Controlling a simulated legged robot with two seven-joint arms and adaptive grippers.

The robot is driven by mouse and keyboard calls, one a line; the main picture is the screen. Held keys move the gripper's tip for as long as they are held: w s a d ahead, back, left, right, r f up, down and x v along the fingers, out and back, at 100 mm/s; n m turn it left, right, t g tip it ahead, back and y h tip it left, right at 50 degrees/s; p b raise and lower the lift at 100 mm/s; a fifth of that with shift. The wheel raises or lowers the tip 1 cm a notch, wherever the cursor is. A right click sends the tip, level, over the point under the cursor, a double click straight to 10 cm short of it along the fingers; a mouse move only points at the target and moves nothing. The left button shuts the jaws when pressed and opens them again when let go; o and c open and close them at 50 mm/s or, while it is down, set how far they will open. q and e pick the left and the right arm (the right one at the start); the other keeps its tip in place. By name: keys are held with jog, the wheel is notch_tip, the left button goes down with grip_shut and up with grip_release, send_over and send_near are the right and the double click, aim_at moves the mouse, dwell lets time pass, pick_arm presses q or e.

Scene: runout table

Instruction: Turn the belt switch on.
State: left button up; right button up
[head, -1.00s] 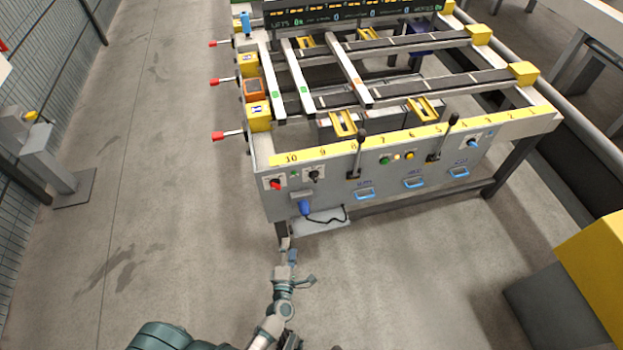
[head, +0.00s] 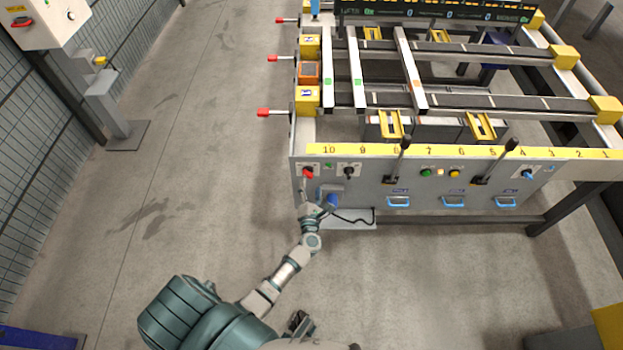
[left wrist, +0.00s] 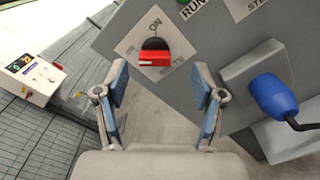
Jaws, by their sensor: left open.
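The belt switch is a red-handled rotary knob (head: 308,172) on a white plate at the left end of the grey front panel. In the left wrist view the knob (left wrist: 152,57) is large, on a tilted plate marked ON near its top corner and BELTS lower down. I cannot tell which setting its handle points to. My left gripper (head: 313,203) is just below and in front of the switch. In the left wrist view the open fingers (left wrist: 160,84) stand apart with nothing between them; the knob is ahead, above the gap.
A blue plug (head: 333,200) with a black cable sits right of my left gripper; its socket box (left wrist: 250,76) is near the right finger. A black selector knob (head: 349,172) is right of the switch. Levers (head: 399,158) stand further right. Floor left of the table is clear.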

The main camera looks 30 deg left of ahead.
aim_at(307, 177)
pick_arm(q)
jog(key=w+a, duration=0.2)
jog(key=a, duration=0.1)
jog(key=w+a+f, duration=0.1)
jog(key=shift+w+a, duration=0.35)
jog(key=shift+a, duration=0.05)
jog(key=shift+d+r, duration=0.2)
jog(key=shift+d, duration=0.2)
jog(key=shift+d+r, duration=0.1)
jog(key=shift+d, duration=0.2)
jog(key=shift+c, duration=0.9)
jog(key=shift+d, duration=0.2)
jog(key=c, duration=0.4)
jog(key=shift+s+r, duration=0.1)
jog(key=c, duration=0.6)
jog(key=shift+o, duration=0.2)
jog(key=shift+a, duration=0.45)
jog(key=shift+d+f, duration=0.15)
jog(key=shift+f, duration=0.1)
pick_arm(e)
jog(key=shift+w+a+r, duration=0.15)
jog(key=shift+a+r, duration=0.2)
jog(key=shift+r, duration=0.3)
jog(key=shift+w+a+r, duration=0.1)
jog(key=shift+a+r, duration=0.25)
jog(key=shift+r, duration=0.25)
